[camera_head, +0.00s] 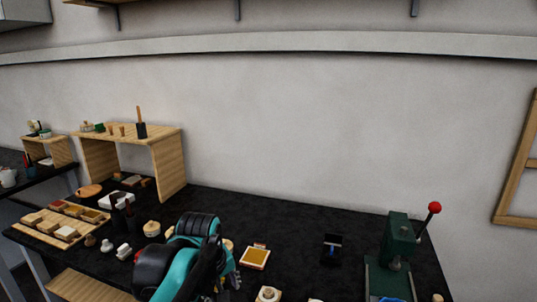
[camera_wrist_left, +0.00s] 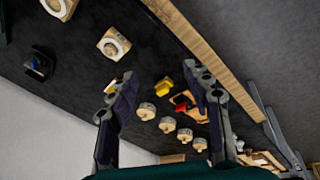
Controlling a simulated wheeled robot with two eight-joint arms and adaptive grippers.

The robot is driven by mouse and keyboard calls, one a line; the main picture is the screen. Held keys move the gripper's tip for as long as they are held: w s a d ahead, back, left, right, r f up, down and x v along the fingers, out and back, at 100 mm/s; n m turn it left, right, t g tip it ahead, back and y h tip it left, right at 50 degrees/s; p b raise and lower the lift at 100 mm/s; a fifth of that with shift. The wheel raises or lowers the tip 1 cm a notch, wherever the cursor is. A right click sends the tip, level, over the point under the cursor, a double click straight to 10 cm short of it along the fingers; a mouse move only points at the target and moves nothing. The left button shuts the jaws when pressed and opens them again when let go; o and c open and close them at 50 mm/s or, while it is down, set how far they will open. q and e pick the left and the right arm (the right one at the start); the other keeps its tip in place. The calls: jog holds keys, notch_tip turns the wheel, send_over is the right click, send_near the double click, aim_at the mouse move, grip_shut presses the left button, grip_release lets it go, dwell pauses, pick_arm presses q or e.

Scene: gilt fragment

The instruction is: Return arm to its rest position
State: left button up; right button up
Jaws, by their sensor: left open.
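My left arm (camera_head: 183,258), teal and black, rises over the front middle of the black worktable (camera_head: 310,215) in the head view. Its body hides part of the tabletop, and its fingertips cannot be made out clearly there. In the left wrist view my left gripper (camera_wrist_left: 160,76) has its two dark fingers spread wide apart with nothing held between them. Several small round wooden-based pieces (camera_wrist_left: 146,111) lie on the dark tabletop beyond the fingers. My right arm and right gripper show in neither view.
A green press (camera_head: 399,240) with a red-knobbed lever stands at the right. A wooden shelf (camera_head: 168,165) stands at the back left, with a compartmented wooden tray (camera_head: 45,238) before it. A small gold-topped square (camera_head: 255,257) lies right of my arm. The back middle is clear.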

pick_arm(q)
jog(key=s+a+f+m+t, duration=0.1)
jog(key=s+a+f+m, duration=0.2)
jog(key=s+f, duration=0.2)
jog(key=s+a+f+m+t, duration=0.2)
jog(key=s+a+f+m, duration=0.1)
jog(key=s, duration=0.7)
notch_tip(320, 180, down, 2)
jog(key=shift+a+f+m+t+y, duration=0.25)
jog(key=shift+a+m+t+y, duration=0.1)
jog(key=shift+m, duration=0.45)
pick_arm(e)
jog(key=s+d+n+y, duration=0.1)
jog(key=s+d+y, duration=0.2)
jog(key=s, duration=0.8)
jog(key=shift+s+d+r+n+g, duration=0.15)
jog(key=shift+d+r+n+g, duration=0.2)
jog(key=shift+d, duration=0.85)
